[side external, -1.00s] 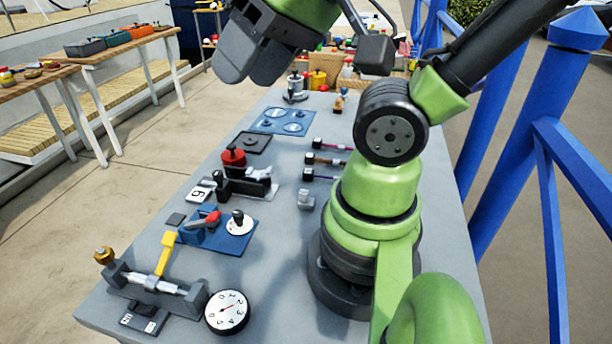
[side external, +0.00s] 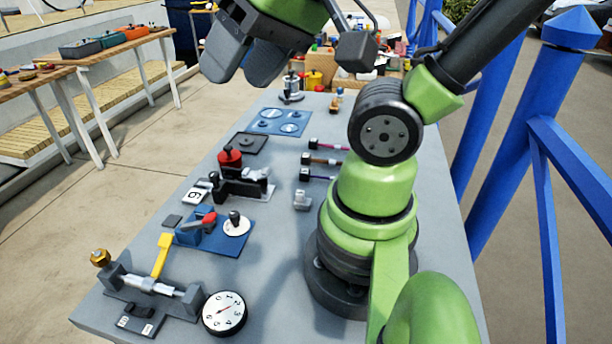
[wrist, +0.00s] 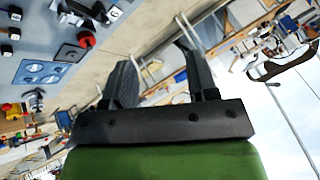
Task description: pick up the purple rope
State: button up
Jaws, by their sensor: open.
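The purple rope (side external: 321,177) is a short thin line running right from a black block on the grey table. It is the nearest of three similar ropes in the side external view, and its right end is close to my arm. I cannot make it out in the wrist view. My gripper (side external: 238,66) is high above the table, up and left of the rope and well apart from it. Its two dark fingers are open with nothing between them, as the wrist view also shows (wrist: 157,68).
A brown rope (side external: 326,161) and a pink rope (side external: 331,146) lie just beyond. A small grey fitting (side external: 301,200) stands nearer. A red-topped winch-like device (side external: 230,160), a blue panel (side external: 278,122) and a round dial (side external: 224,313) are on the table. Blue posts (side external: 515,130) stand at right.

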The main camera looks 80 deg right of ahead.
jog(key=w+d+f+m+g+h, duration=0.2)
jog(key=w+d+f+m, duration=0.2)
jog(key=d+m, duration=0.4)
jog(key=m+g, duration=0.5)
jog(key=m, duration=1.8)
send_over(307, 172)
notch_tip(307, 172, down, 20)
jog(key=shift+f, duration=3.15)
grip_shut()
